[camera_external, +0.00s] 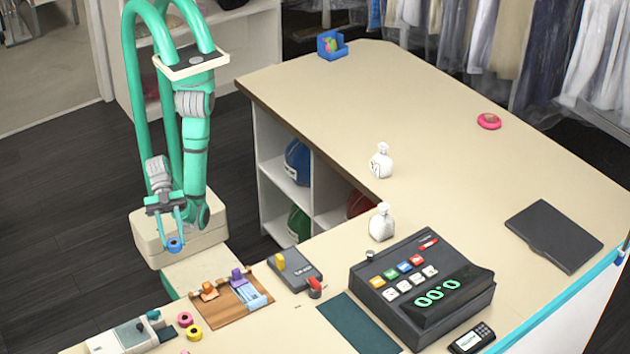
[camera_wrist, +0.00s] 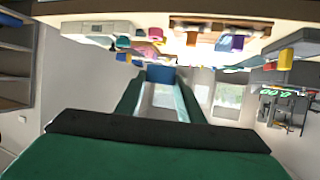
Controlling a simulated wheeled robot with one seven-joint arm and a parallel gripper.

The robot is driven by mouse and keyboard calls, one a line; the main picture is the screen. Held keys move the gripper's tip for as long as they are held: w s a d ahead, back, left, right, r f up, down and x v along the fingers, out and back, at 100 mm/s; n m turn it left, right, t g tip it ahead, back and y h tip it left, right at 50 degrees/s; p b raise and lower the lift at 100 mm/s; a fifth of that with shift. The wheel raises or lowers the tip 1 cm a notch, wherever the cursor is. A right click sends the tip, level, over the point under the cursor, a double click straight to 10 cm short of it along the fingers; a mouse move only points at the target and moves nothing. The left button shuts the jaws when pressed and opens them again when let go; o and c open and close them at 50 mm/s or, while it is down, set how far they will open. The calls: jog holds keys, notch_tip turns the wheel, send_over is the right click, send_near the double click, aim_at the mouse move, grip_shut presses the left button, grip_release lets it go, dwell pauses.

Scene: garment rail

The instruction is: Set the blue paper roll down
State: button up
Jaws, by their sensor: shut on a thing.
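The blue paper roll (camera_external: 174,244) is between the fingertips of my gripper (camera_external: 172,236). It hangs in the air just left of the counter, over my pale base, with no surface touching it. In the wrist view the blue roll (camera_wrist: 161,74) sits at the far end of the two green fingers of my gripper (camera_wrist: 158,85), which are shut on it. The counter (camera_external: 330,110) is L-shaped and pale. A pink roll (camera_external: 185,319) and a yellow roll (camera_external: 194,333) lie on its near part.
The counter's far middle is mostly clear.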

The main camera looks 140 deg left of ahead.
jog(key=w+a+n+y, duration=0.3)
jog(key=w+a+y, duration=0.15)
jog(key=a, duration=0.85)
jog(key=w+a+n+y, duration=0.3)
jog(key=w+a, duration=0.3)
jog(key=a, duration=0.6)
jog(key=s+a+n+g+y, duration=0.25)
jog(key=a+n+y, duration=0.35)
jog(key=a, duration=2.1)
jog(key=s+a+n+g+y, duration=0.25)
jog(key=s+a, duration=0.45)
jog(key=a, duration=0.4)
jog(key=s+a+n+g+y, duration=0.1)
jog(key=s+a+n+g, duration=0.3)
jog(key=s+a, duration=0.6)
jog(key=s+a+n+g, duration=0.2)
jog(key=s+a+g, duration=0.1)
jog(key=s+a, duration=0.55)
jog(key=s+a+n+g, duration=0.35)
jog(key=s+a, duration=0.25)
jog(key=s, duration=0.5)
send_over(373, 140)
jog(key=shift+m, duration=0.3)
notch_tip(373, 140, down, 10)
jog(key=shift+r, duration=0.1)
jog(key=shift+f, duration=1.45)
jog(key=shift+f, duration=0.15)
